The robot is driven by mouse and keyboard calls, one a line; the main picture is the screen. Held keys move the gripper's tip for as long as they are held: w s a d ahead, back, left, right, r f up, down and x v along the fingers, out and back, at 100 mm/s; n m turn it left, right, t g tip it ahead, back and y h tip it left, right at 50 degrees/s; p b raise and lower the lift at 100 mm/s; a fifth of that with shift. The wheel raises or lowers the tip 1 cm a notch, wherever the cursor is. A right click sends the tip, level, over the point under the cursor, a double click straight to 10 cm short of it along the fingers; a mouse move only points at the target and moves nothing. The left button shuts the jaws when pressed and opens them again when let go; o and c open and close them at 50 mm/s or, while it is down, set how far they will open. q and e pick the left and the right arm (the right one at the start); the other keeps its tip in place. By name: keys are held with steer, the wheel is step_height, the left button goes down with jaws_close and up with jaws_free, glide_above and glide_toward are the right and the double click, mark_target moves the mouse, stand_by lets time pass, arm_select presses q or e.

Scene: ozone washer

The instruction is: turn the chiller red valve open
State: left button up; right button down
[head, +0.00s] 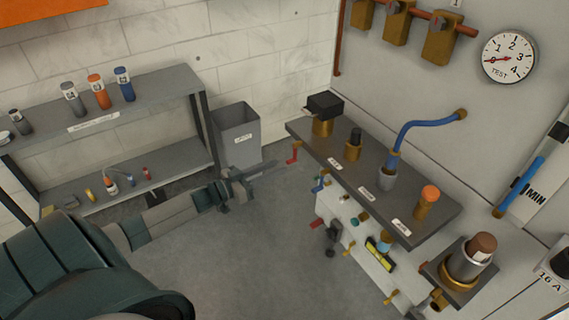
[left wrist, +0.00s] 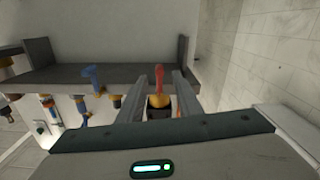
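The red valve handle (head: 293,155) hangs on a brass fitting at the left end of the dark shelf (head: 436,222) on the chiller. My left gripper (head: 273,168) reaches in from the left, its fingertips just left of this handle. In the left wrist view, the red handle (left wrist: 159,75) and its brass body (left wrist: 159,101) appear between the two fingers of my left gripper (left wrist: 160,88). The fingers are spread, with a visible gap on each side, and hold nothing. My right gripper is not in view.
A blue handle (head: 320,183) and another red handle (head: 317,224) sit along the chiller's front. A grey bin (head: 238,135) stands behind my left gripper. A rack (head: 150,92) with small bottles is at the left. The floor between is clear.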

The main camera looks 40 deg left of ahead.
arm_select(q)
steer(key=shift+x, duration=2.35)
jaws_close()
